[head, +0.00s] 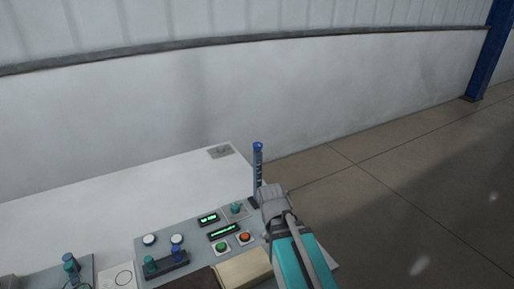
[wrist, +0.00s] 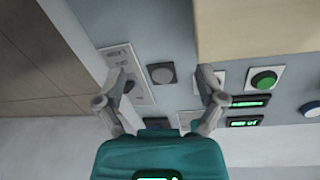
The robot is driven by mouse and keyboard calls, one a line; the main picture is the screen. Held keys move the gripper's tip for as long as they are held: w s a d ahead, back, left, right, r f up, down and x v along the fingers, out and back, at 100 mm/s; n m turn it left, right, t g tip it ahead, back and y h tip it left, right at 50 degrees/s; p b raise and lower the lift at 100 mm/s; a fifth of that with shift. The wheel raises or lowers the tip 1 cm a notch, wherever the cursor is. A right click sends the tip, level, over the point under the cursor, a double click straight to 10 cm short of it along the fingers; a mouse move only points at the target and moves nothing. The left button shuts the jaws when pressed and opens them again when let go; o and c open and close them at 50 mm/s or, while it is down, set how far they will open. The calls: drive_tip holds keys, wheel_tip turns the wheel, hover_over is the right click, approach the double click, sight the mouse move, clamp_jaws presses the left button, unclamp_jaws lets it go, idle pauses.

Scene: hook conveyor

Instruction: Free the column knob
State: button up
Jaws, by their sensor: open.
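A slim dark column (head: 258,176) with a blue knob (head: 258,147) on top stands at the right end of the console in the head view. I cannot tell for sure whether this is the column knob of the task. My gripper (head: 272,200) is in front of its foot and hides part of it. In the wrist view my gripper (wrist: 160,72) is open and empty, with its fingers apart over the panel. A round dark grey button (wrist: 160,74) shows between the fingers. A marked plate (wrist: 118,58) lies by the left finger, which partly covers it.
The grey console panel (head: 186,230) carries an orange button (head: 244,237), a green button (head: 221,247), lit displays (head: 223,231) and a teal knob (head: 236,208). A beige box (head: 245,270) is close to my arm. Open floor (head: 400,180) lies to the right.

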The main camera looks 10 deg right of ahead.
drive_tip(key=w+r+n+h, duration=0.2)
drive_tip(key=w+n+h, duration=0.2)
drive_tip(key=w+n, duration=0.2)
drive_tip(key=n+t+h, duration=0.9)
drive_tip(key=n+h, duration=0.1)
drive_tip(key=n, duration=0.7)
approach(254, 148)
drive_tip(key=shift+s+a+f+b, duration=0.15)
drive_tip(key=shift+a+b, duration=0.05)
drive_tip(key=shift+a, duration=0.3)
drive_tip(key=shift+s+a+f+b, duration=0.1)
drive_tip(key=shift+a+b, duration=0.1)
drive_tip(key=shift+a, duration=0.3)
drive_tip(key=shift+d, duration=0.1)
drive_tip(key=shift+x, duration=6.8)
drive_tip(key=shift+s+r, duration=0.15)
